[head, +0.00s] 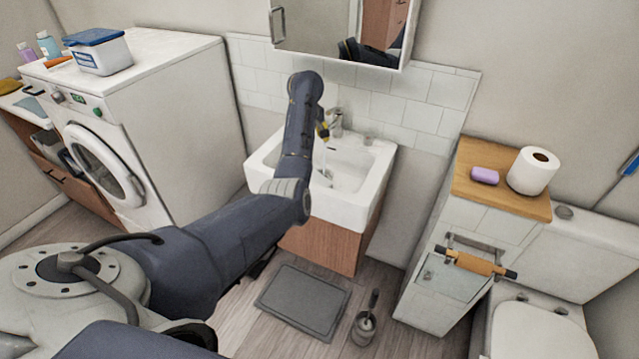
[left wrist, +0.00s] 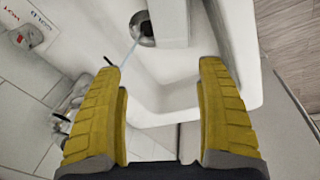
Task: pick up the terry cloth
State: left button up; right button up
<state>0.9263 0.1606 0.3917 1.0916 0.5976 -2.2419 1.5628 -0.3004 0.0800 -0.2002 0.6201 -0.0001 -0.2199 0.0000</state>
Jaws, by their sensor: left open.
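My left gripper (head: 323,131) is above the white sink (head: 262,165), near the tap (head: 336,120). In the left wrist view the yellow fingers of the left gripper (left wrist: 162,75) are wide apart with nothing between them, and the sink basin (left wrist: 160,100) lies beyond. I cannot pick out the terry cloth for certain. A mustard-yellow, soft-looking item (head: 10,86) lies at the far left, and a blue-grey flat item (head: 32,106) lies near it; either may be cloth. Both are far from the gripper. My right gripper is not in view.
A washing machine (head: 160,120) with a blue-lidded tub (head: 100,55) stands left of the sink. A mirror cabinet (head: 345,30) hangs above. On the right, a wooden top (head: 500,190) holds purple soap (head: 485,175) and a paper roll (head: 532,171). A grey mat (head: 303,302) lies on the floor.

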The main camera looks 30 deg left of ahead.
pick_arm(q)
jog(key=s+d+r+g, duration=0.1)
jog(key=d+g, duration=0.1)
jog(key=d, duration=0.2)
jog(key=shift+n+h, duration=0.3)
jog(key=shift+h, duration=0.1)
jog(key=f, duration=1)
jog(key=shift+s+d+f, duration=0.2)
jog(key=shift+f, duration=0.2)
jog(key=shift+w+f, duration=0.15)
jog(key=shift+f, duration=2.95)
jog(key=shift+c, duration=0.4)
jog(key=c, duration=0.9)
jog(key=shift+o, duration=0.2)
jog(key=shift+r, duration=0.1)
